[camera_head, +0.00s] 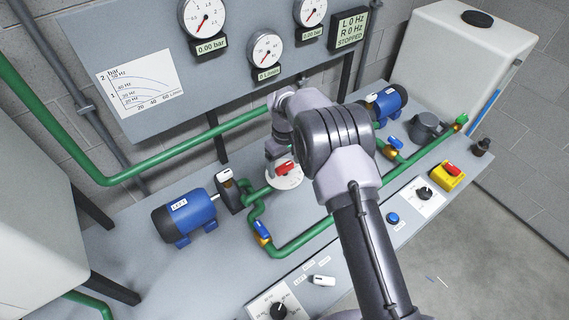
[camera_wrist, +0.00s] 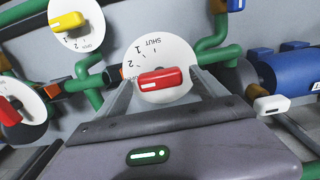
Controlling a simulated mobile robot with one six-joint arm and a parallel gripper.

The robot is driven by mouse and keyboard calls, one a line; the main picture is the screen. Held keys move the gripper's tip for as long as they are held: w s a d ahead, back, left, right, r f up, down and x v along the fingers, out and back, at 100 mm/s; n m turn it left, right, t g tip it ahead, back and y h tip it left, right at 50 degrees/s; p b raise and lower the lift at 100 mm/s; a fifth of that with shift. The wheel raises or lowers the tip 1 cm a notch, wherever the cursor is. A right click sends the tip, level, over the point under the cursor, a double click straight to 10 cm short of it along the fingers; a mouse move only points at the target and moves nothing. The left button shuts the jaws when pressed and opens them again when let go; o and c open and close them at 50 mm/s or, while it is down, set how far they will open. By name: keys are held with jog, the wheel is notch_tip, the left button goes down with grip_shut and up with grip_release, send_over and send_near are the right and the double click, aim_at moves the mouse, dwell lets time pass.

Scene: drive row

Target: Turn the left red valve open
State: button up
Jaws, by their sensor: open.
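The left red valve has a red handle (camera_head: 284,168) on a round white dial, beside the blue motor labelled LEFT. In the wrist view the red handle (camera_wrist: 158,80) lies nearly level across its white dial (camera_wrist: 165,52), marked SHUT, 2 and 1. A white mark shows on the left part of the handle. My gripper (camera_wrist: 160,85) is open, one finger on each side of the handle. I cannot tell whether either finger touches it. In the head view my gripper (camera_head: 277,152) is right at the valve, its fingers mostly hidden by the wrist.
The LEFT motor (camera_head: 184,217) stands to the left. A blue-handled valve (camera_head: 262,230) is close in front. A gauge panel (camera_head: 140,40) stands behind.

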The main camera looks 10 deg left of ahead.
aim_at(285, 166)
notch_tip(285, 166, up, 17)
jog(key=p, duration=0.3)
jog(key=shift+r, duration=0.2)
